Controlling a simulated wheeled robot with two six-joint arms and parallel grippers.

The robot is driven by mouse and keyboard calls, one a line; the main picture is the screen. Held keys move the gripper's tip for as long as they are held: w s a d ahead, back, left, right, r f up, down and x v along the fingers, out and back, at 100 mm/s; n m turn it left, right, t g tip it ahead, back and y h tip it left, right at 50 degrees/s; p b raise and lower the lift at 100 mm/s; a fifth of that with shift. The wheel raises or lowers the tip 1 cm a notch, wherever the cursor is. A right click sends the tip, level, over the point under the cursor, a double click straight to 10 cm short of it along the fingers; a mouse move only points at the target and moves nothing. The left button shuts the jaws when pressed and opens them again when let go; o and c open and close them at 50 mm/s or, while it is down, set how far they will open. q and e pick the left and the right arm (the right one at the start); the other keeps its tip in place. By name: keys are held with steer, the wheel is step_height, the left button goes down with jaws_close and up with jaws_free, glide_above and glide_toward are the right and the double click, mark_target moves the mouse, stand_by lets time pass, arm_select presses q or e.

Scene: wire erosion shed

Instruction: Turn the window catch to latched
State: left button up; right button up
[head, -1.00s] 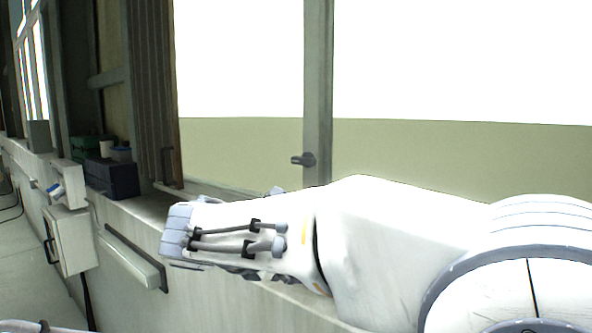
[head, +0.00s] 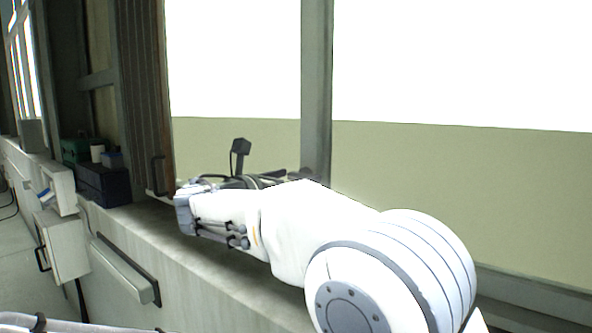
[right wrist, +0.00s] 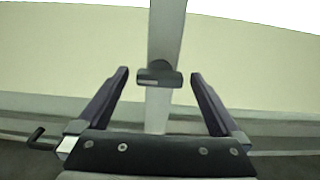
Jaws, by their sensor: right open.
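The window catch (right wrist: 159,78) is a small dark handle on the pale upright window post (right wrist: 167,40). In the right wrist view its bar lies crosswise over the post, with a round hub just above. My right gripper (right wrist: 160,73) is open, with one dark finger on each side of the catch and a gap to both. Nothing is held. In the head view my right gripper (head: 272,180) is at the foot of the post (head: 316,90), and I cannot make out the catch there. My left gripper is not in view.
A concrete sill (head: 200,262) runs below the window. A wall cabinet (head: 62,248) hangs below. A dark hooked handle (right wrist: 37,138) shows left of my gripper.

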steer(key=shift+w+d, duration=0.3)
steer(key=shift+w, duration=0.1)
steer(key=shift+c, duration=0.3)
steer(key=c, duration=1.2)
steer(key=shift+s+f+m+b, duration=0.1)
steer(key=shift+f+m+b, duration=0.05)
steer(key=shift+m+b, duration=0.8)
steer(key=shift+f+m+b, duration=0.1)
steer(key=shift+m+b, duration=0.75)
steer(key=shift+m, duration=0.1)
steer(key=shift+c, duration=0.2)
steer(key=m+b, duration=0.4)
steer(key=m, duration=0.1)
steer(key=shift+d, duration=0.1)
steer(key=shift+f+m+b, duration=0.1)
steer(key=shift+m+b, duration=2.4)
steer(key=shift+m, duration=2.1)
